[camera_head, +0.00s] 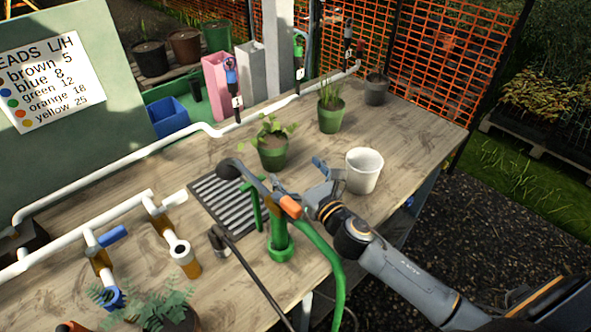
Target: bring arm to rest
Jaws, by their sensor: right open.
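My right arm (410,280) reaches in from the lower right over the front edge of the wooden bench. Its gripper (298,176) is open, with its fingers pointing toward the back left. It is between a white pot (364,170) on its right and a watering wand (262,188) with a black head and orange part on its left. I see nothing held between the fingers. The wand partly overlaps the gripper in view, and I cannot tell whether they touch. My left gripper is not in view.
A green hose (322,255) runs off the bench's front edge beside my arm. A green stand (280,244), black grate (215,200), potted plants (272,150) and white pipework (120,215) occupy the bench (420,125). Its right back part is fairly clear.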

